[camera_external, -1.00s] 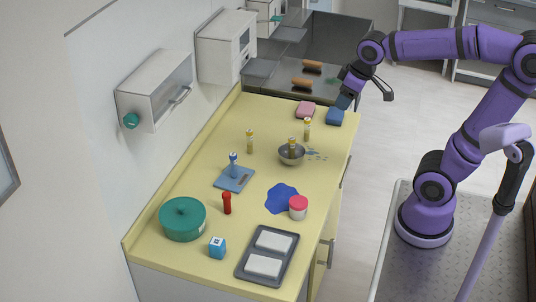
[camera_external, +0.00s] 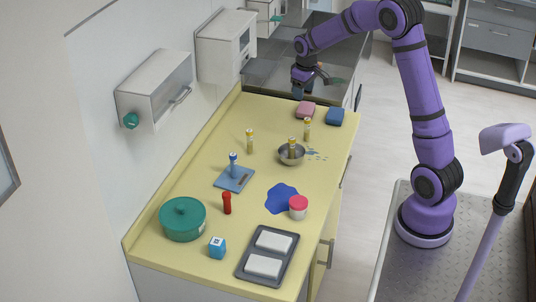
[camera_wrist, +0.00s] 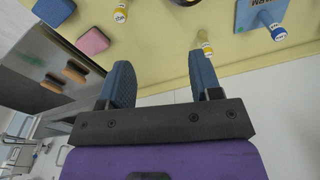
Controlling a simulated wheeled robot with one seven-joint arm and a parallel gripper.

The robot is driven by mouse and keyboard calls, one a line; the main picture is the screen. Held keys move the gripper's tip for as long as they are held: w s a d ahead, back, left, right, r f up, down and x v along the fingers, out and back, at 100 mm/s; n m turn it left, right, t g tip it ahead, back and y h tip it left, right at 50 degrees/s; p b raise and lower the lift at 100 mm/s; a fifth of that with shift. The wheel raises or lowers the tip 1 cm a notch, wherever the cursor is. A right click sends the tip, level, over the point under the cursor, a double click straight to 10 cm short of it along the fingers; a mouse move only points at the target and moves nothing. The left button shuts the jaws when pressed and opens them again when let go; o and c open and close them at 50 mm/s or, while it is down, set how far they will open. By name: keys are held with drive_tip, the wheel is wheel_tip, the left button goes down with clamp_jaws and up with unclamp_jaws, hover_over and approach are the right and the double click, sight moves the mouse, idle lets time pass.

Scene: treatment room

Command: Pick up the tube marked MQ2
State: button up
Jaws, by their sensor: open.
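One stands at the back right (camera_external: 307,130), one farther left (camera_external: 250,141), and one is in the steel bowl (camera_external: 286,160). A blue-topped tube (camera_external: 234,166) stands on a blue board (camera_external: 232,182). The marks are too small to read, so I cannot tell which is MQ2. My gripper (camera_external: 308,88) is open and empty above the counter's far end. In the wrist view, my gripper (camera_wrist: 160,62) has its fingers apart, with the left tube (camera_wrist: 205,43) beyond the right finger and the back right tube (camera_wrist: 120,13) at the top.
Pink (camera_external: 306,109) and blue (camera_external: 335,116) sponges lie at the far end. A red bottle (camera_external: 227,204), green pot (camera_external: 182,220), blue cube (camera_external: 217,248), grey tray (camera_external: 248,270) and red-lidded jar (camera_external: 298,208) stand nearer. Wall cabinets (camera_external: 155,88) line the left.

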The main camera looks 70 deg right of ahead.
hover_over(309, 117)
drive_tip(key=shift+m+g, duration=0.3)
drive_tip(key=shift+g, duration=0.1)
wheel_tip(309, 117, down, 10)
drive_tip(key=shift+a+f, duration=0.1)
drive_tip(key=shift+f, duration=0.1)
wheel_tip(309, 117, down, 11)
drive_tip(key=shift+r, duration=0.2)
drive_tip(key=c, duration=1)
drive_tip(key=shift+r, duration=0.1)
